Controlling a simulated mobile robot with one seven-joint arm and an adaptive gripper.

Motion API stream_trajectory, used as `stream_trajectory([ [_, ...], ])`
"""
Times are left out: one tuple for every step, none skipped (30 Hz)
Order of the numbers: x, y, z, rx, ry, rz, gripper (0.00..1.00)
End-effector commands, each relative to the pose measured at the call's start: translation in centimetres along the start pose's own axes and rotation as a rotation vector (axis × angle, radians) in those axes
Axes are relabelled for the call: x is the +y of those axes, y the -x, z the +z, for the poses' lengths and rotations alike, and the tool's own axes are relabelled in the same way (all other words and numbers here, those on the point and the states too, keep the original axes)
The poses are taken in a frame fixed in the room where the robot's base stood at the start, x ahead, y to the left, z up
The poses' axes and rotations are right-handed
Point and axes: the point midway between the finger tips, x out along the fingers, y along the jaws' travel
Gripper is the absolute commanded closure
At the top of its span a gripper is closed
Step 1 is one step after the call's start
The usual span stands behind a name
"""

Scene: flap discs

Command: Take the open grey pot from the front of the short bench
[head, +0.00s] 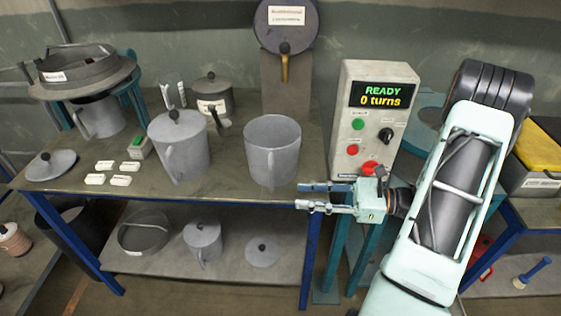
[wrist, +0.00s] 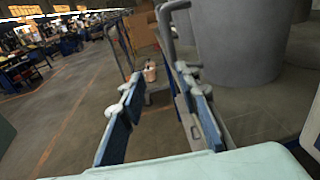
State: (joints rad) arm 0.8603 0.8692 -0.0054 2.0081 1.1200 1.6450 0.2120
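The open grey pot (head: 272,150) stands upright near the front edge of the bench (head: 230,189), towards its right end. It has no lid, and its handle faces the front. My gripper (head: 308,196) is just right of the pot and in front of it, low by the bench's front corner, pointing left. Its two fingers are apart with nothing between them. In the wrist view the open fingers (wrist: 158,100) show with a large grey vessel (wrist: 240,45) beyond to the right, which looks like this pot; its rim is out of frame.
A lidded grey pot (head: 180,148) stands left of the open one. A control box (head: 366,122) reading "READY 0 turns" stands to the right, behind my gripper. A small lidded pot (head: 203,240) and a loose lid (head: 263,252) lie on the lower shelf.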

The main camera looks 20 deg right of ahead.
Motion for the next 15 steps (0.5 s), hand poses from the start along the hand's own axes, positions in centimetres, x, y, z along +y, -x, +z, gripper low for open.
stream_trajectory([
  [-0.5, 0.5, -0.2, -0.023, -0.014, -0.031, 0.70],
  [-0.7, 0.7, -0.2, -0.032, -0.019, -0.045, 0.70],
  [-0.9, 0.8, -0.1, -0.040, -0.023, -0.057, 0.70],
  [-1.0, 0.7, -0.1, -0.044, -0.025, -0.062, 0.70],
  [-1.1, 0.5, 0.0, -0.047, -0.026, -0.065, 0.70],
  [-1.1, 0.0, 0.1, -0.050, -0.027, -0.066, 0.70],
  [-1.2, -0.4, 0.1, -0.051, -0.027, -0.066, 0.70],
  [-1.2, -1.0, 0.2, -0.050, -0.027, -0.065, 0.70],
  [-1.2, -1.7, 0.2, -0.049, -0.027, -0.063, 0.70],
  [-1.2, -2.2, 0.2, -0.048, -0.027, -0.064, 0.70],
  [-1.3, -2.6, 0.2, -0.048, -0.026, -0.064, 0.70],
  [-1.3, -3.2, 0.2, -0.048, -0.026, -0.064, 0.70],
  [-1.4, -3.6, 0.2, -0.048, -0.026, -0.064, 0.70],
  [-1.4, -3.9, 0.2, -0.047, -0.026, -0.064, 0.70],
  [-1.4, -4.2, 0.2, -0.047, -0.027, -0.064, 0.70],
])
